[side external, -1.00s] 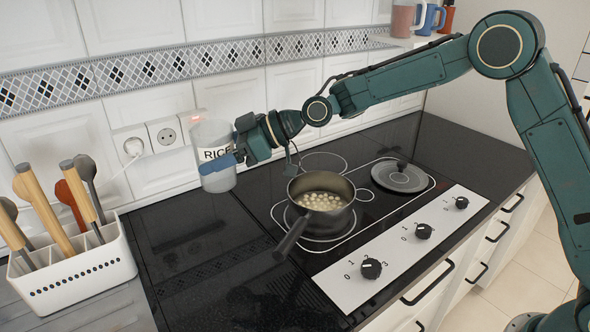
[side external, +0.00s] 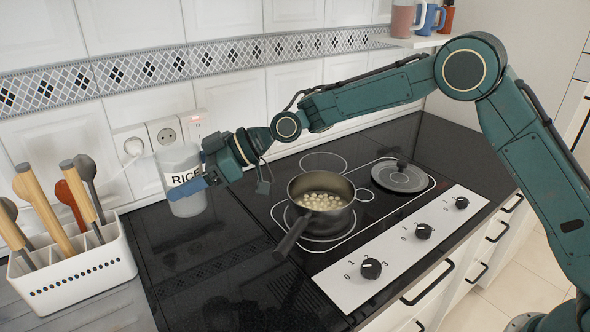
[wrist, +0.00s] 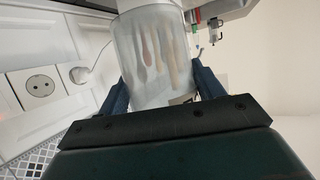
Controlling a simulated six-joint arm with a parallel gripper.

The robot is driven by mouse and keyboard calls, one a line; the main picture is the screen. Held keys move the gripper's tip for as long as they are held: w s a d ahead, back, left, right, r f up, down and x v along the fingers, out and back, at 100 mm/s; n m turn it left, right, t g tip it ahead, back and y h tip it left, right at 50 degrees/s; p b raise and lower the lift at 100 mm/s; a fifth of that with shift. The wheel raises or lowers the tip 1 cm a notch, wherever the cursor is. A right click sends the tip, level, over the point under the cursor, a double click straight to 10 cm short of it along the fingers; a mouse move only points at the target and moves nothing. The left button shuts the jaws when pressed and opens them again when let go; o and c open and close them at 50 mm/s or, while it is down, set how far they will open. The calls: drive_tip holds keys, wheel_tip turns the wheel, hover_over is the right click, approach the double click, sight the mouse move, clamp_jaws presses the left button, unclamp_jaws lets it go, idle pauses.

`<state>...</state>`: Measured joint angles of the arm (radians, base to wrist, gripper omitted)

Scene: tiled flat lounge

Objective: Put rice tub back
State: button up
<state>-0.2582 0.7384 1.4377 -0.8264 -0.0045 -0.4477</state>
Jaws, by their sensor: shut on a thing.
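The rice tub (side external: 182,181) is a translucent grey-white cylinder with a "RICE" label. It stands upright in the side view, left of the pot and in front of the wall sockets. My gripper (side external: 206,181) is shut on the tub from the right. In the wrist view the tub (wrist: 152,62) fills the space between the two fingers (wrist: 160,88), and the utensils show blurred through it. The tub's base is close to the black counter (side external: 190,250); I cannot tell whether it touches.
A white utensil holder (side external: 85,272) stands to the left. A pot (side external: 322,212) with pale round pieces sits on the cooktop, its handle toward the front. A lid (side external: 402,177) lies behind right. A plugged socket (side external: 133,147) is behind the tub.

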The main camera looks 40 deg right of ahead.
wheel_tip(320, 180, down, 16)
drive_tip(key=shift+f, duration=0.1)
idle(0.8)
drive_tip(key=shift+f, duration=0.15)
drive_tip(key=o, duration=1.1)
drive_tip(key=shift+r, duration=0.2)
drive_tip(key=shift+v, duration=0.95)
drive_tip(key=shift+s+d+r, duration=0.1)
drive_tip(key=shift+d+r, duration=0.05)
drive_tip(key=shift+r, duration=1.1)
drive_tip(key=shift+s+d+r, duration=0.1)
drive_tip(key=shift+d+r, duration=0.05)
drive_tip(key=shift+r, duration=1.05)
drive_tip(key=shift+d+r, duration=0.2)
drive_tip(key=shift+r, duration=1.05)
